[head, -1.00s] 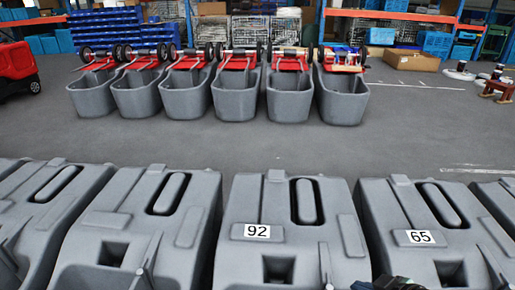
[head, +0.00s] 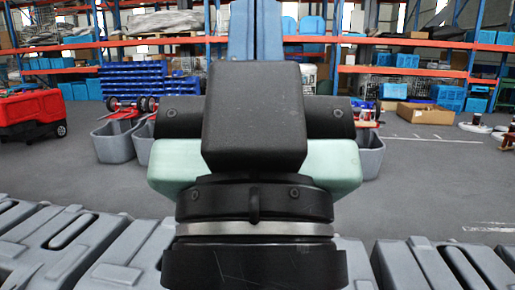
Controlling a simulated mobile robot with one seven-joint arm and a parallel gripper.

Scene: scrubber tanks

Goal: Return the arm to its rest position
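My arm's end rises upright in the middle of the head view, very close to the camera. It has a black round wrist with a silver ring, a pale green body and a black block. No held object shows. The arm hides the middle of the scene.
Grey tanks (head: 50,245) stand in a row in front, on both sides of my arm. Farther off are grey bins (head: 114,143), a red machine (head: 32,113) at left, a cardboard box (head: 426,113) and tall racks. Grey floor (head: 430,185) is open at right.

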